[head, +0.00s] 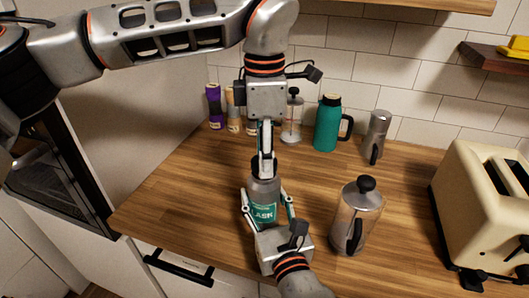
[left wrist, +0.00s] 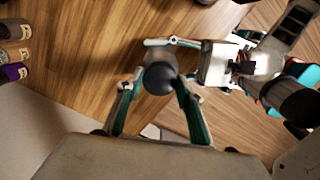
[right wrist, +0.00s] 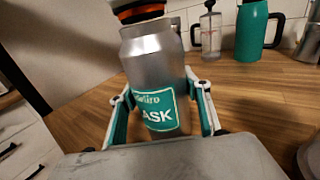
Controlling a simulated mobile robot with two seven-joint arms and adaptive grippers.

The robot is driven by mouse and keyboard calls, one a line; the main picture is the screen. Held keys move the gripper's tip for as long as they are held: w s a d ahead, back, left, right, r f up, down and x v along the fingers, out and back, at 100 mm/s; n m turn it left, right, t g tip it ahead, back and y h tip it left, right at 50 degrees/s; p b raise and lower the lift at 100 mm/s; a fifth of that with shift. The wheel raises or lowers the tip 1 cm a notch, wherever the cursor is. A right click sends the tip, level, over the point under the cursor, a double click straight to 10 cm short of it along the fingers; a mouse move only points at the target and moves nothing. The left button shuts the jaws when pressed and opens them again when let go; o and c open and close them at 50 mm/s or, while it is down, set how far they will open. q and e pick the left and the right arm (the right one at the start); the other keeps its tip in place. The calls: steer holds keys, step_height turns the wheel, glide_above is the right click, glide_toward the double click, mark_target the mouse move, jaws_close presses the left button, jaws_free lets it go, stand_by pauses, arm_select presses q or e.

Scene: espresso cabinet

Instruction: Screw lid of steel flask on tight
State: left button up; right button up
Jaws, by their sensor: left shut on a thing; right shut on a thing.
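The steel flask (head: 264,190) stands upright on the wooden counter, with a silver body and a teal label. Its dark lid (left wrist: 158,78) is on top, between the fingers of my left gripper (head: 265,160), which comes down from above and is shut on it. My right gripper (head: 265,205) is shut around the flask's body from the front; its fingers flank the label in the right wrist view (right wrist: 160,100). The lid's seating on the neck is hidden by my left fingers.
A glass and steel pot with a black knob (head: 357,215) stands close on the right. A cream toaster (head: 480,215) is further right. Behind are a teal jug (head: 327,125), a grey pot (head: 376,135), a glass press (head: 292,120) and small jars (head: 214,107). Bare counter lies between.

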arm_select(q)
steer(key=shift+f, duration=0.35)
steer(key=m, duration=0.5)
steer(key=shift+m, duration=0.3)
steer(key=m, duration=1.2)
steer(key=shift+f, duration=0.1)
steer(key=m, duration=0.6)
steer(key=o, duration=0.9)
